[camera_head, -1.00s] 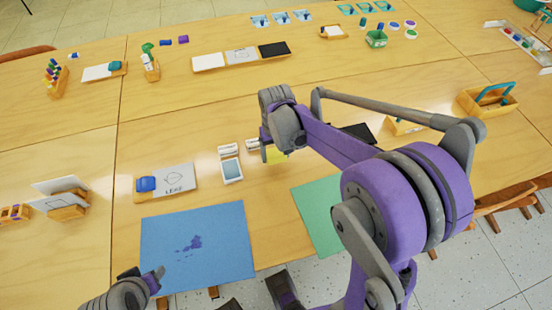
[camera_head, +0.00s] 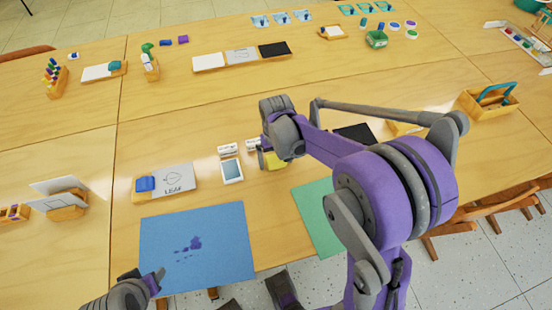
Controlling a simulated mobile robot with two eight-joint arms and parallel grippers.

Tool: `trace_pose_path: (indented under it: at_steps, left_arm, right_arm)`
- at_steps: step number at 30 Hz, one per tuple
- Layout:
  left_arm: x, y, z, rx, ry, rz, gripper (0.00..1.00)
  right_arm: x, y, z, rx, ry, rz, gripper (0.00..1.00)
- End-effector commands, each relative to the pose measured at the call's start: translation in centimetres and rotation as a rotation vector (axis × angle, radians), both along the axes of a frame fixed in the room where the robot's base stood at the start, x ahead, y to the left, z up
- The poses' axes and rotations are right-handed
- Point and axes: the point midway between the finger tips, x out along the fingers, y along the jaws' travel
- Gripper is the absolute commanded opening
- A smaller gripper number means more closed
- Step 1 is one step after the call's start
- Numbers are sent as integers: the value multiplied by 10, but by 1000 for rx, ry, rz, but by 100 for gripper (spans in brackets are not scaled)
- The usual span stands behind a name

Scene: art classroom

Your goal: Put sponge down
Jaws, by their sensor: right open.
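A yellow sponge (camera_head: 274,161) rests at the table just beyond the blue sheet, partly hidden by my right gripper (camera_head: 264,155). My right gripper is open, low at the sponge; whether a finger still touches it cannot be told. My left gripper (camera_head: 152,279) is at the lower left, by the near corner of the blue sheet, with its jaws unclear.
Left of the sponge lie a small white-framed card (camera_head: 231,171) and a wooden tray (camera_head: 163,192) with a blue block and leaf card. A blue sheet (camera_head: 197,250) with purple spots and a green sheet (camera_head: 318,220) lie nearer.

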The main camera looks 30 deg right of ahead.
Motion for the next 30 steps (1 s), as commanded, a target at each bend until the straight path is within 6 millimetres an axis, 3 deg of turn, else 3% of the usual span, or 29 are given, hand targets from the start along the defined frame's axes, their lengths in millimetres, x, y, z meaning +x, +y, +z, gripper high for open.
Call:
trace_pose_path:
  at_steps: [7, 21, 27, 30]
  left_arm:
    - [0, 0, 5, 0, -1, 0, 50]
    - [2, 0, 18, 0, -6, 0, 50]
    - [2, 0, 19, 0, -6, 0, 50]
    - [2, 0, 19, 0, -6, 0, 50]
  right_arm:
    - [1, 0, 12, 0, -1, 0, 100]
    - [0, 0, 105, 0, -1, -1, 100]
    - [-2, 1, 122, -1, -4, 1, 100]
    - [-13, 7, 126, -5, -28, 16, 100]
